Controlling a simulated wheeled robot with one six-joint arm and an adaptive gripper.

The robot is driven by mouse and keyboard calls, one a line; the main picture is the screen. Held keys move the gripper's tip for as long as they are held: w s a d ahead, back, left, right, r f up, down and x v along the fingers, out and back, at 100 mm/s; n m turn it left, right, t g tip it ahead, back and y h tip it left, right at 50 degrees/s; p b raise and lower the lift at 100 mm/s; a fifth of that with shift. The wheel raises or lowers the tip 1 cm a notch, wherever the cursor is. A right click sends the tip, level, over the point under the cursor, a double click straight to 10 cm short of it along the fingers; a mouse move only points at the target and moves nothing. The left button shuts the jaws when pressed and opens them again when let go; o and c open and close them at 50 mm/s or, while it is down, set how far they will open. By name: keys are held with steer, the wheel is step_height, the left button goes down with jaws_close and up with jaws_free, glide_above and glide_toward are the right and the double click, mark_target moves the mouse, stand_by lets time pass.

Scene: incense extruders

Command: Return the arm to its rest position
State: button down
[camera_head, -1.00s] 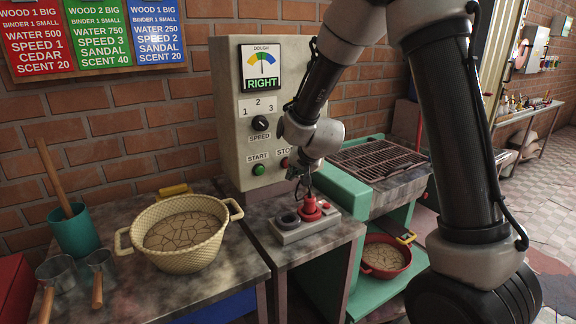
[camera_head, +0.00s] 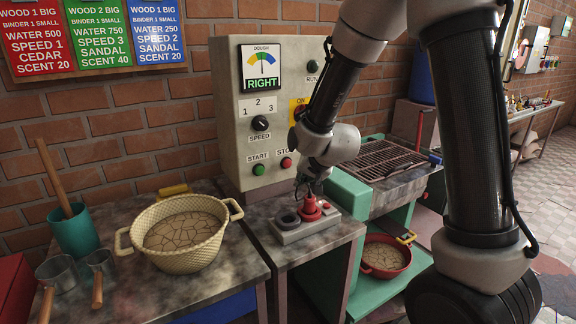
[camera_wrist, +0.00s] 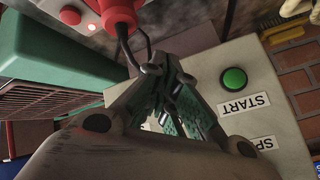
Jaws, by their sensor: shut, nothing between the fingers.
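My gripper (camera_head: 308,188) is shut and empty in front of the grey control panel (camera_head: 228,150). It hangs just above a red plunger-like part (camera_head: 310,206) on a small grey base (camera_head: 290,233). In the wrist view my closed fingertips (camera_wrist: 148,62) lie close to the red part (camera_wrist: 118,14) and its dark cable; I cannot tell whether they touch. My arm reaches in from the upper right, bent down at the elbow.
A beige basket (camera_head: 185,258) of cracked dough stands on the left table, beside a teal cup (camera_head: 75,235) and metal scoops. A grill rack (camera_head: 385,158) lies on the green stand, with a red pan (camera_head: 385,262) below. The panel has a green START button (camera_wrist: 234,78).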

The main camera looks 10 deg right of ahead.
steer(key=s+f+g, duration=0.1)
steer(key=s+f+n+g, duration=0.1)
steer(key=s, duration=0.1)
steer(key=s+f+n+g, duration=0.1)
steer(key=s, duration=0.1)
steer(key=shift+s+f, duration=0.25)
steer(key=shift+f, duration=0.15)
steer(key=s+d+r+n, duration=0.1)
steer(key=s+d+r, duration=0.4)
steer(key=s, duration=0.3)
steer(key=s+d+r+n+g+h, duration=0.1)
steer(key=s+d+r, duration=0.4)
steer(key=s+r, duration=0.2)
steer(key=s+d+r+n, duration=0.1)
steer(key=s+d+r, duration=0.4)
steer(key=s, duration=0.6)
step_height(320, 180, up, 2)
steer(key=shift+h, duration=0.4)
steer(key=shift+d, duration=0.1)
